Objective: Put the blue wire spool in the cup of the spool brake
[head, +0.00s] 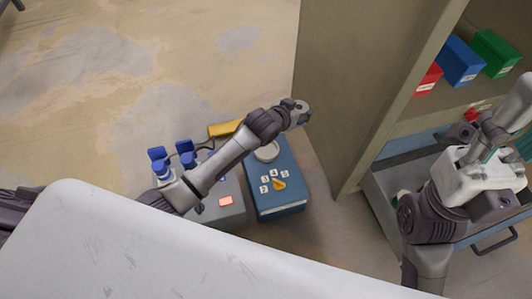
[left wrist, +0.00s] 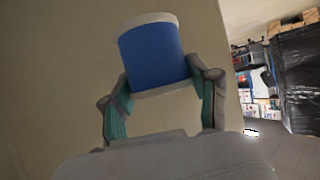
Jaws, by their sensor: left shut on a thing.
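My left gripper (left wrist: 158,92) is shut on the blue wire spool (left wrist: 152,55), a blue cylinder with a pale rim, in the left wrist view. In the head view my left gripper (head: 299,112) is beyond and to the right of the spool brake (head: 278,205), and the spool is mostly hidden there. The brake appears to be the blue box with numbered labels and a yellow pointer. Its pale round cup (head: 267,152) is at the far end, partly behind my left arm. My right gripper (head: 487,150) is at the right; its finger opening is unclear.
A grey box (head: 222,212) with blue connectors (head: 186,155) and a red patch stands left of the brake. A yellow object (head: 224,128) lies behind it. A tall cabinet panel (head: 350,90) rises at the right, beside shelves with red, blue (head: 460,60) and green bins (head: 496,52).

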